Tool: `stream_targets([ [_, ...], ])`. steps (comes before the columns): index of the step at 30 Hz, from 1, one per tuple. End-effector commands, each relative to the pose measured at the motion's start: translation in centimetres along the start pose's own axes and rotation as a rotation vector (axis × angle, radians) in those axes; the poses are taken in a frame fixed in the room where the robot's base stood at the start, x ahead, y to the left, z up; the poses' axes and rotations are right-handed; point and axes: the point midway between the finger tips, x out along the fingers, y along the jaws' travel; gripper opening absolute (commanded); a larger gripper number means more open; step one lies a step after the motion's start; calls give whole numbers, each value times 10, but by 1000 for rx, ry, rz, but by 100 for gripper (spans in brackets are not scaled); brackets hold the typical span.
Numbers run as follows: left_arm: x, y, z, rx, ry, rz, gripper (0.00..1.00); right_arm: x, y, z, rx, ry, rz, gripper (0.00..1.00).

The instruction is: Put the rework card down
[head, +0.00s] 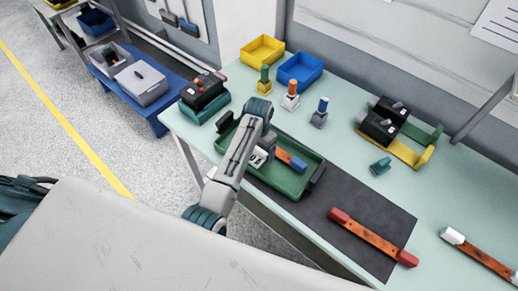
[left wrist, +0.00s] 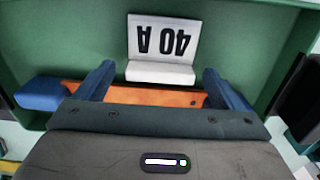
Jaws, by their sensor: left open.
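A white folded card (left wrist: 165,45) printed "40 A" stands in the green tray (left wrist: 85,50); its print is upside down in the left wrist view. It also shows in the head view (head: 257,158), partly hidden by my arm. No other card shows on the table, and I cannot read the word rework on this one. My left gripper (left wrist: 161,88) is open, its two fingers spread either side of the card's foot and apart from it. An orange bar (left wrist: 150,95) with a blue end (left wrist: 40,94) lies in the tray under the fingers. My right gripper is not in view.
The tray (head: 285,191) sits partly on a dark mat (head: 350,222). A red-ended orange bar (head: 372,237) lies on the mat. Yellow (head: 262,48) and blue (head: 300,68) bins and several coloured posts stand behind. Black breakers (head: 383,120) stand at right.

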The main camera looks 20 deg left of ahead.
Motion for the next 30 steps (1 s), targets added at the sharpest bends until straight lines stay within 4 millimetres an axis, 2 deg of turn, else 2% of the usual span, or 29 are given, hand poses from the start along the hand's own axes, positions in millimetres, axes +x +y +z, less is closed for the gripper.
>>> stream_targets([
  [5,-32,0,-2,-1,9,-2,89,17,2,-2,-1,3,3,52],
  [12,-86,0,-1,0,7,-1,89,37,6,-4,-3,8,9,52],
  [14,-100,0,0,1,0,0,89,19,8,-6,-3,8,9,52],
  [19,-110,0,0,0,0,0,89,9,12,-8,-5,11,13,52],
  [30,-110,0,0,0,1,0,89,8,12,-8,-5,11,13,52],
])
